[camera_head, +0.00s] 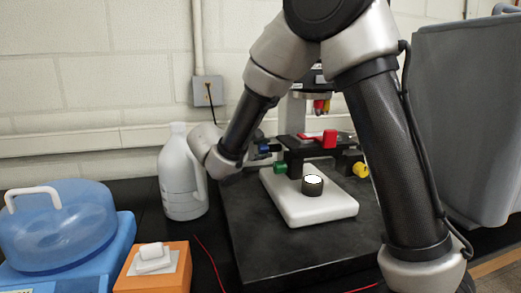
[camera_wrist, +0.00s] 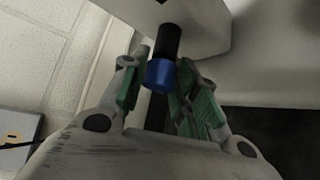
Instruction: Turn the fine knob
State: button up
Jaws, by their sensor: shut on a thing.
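The microscope (camera_head: 310,100) stands on a white base, partly hidden behind my arm. A blue knob (camera_head: 263,149) sits at its left side, a green knob (camera_head: 281,167) lower in front of it, and a yellow knob (camera_head: 360,169) at the right. No label shows which is the fine knob. In the wrist view, the blue knob (camera_wrist: 160,75) on a black shaft lies between the green-padded fingers of my gripper (camera_wrist: 160,88). My gripper is shut on this blue knob. In the head view my arm comes down to it from the left, and the fingers are hard to make out.
A white jug (camera_head: 178,180) stands close left of my wrist. A grey bin (camera_head: 465,120) fills the right. The dark slab (camera_head: 280,248) is clear in front.

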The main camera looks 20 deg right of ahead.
dwell(0.4)
jog(key=o, duration=1)
jog(key=v, duration=1.2)
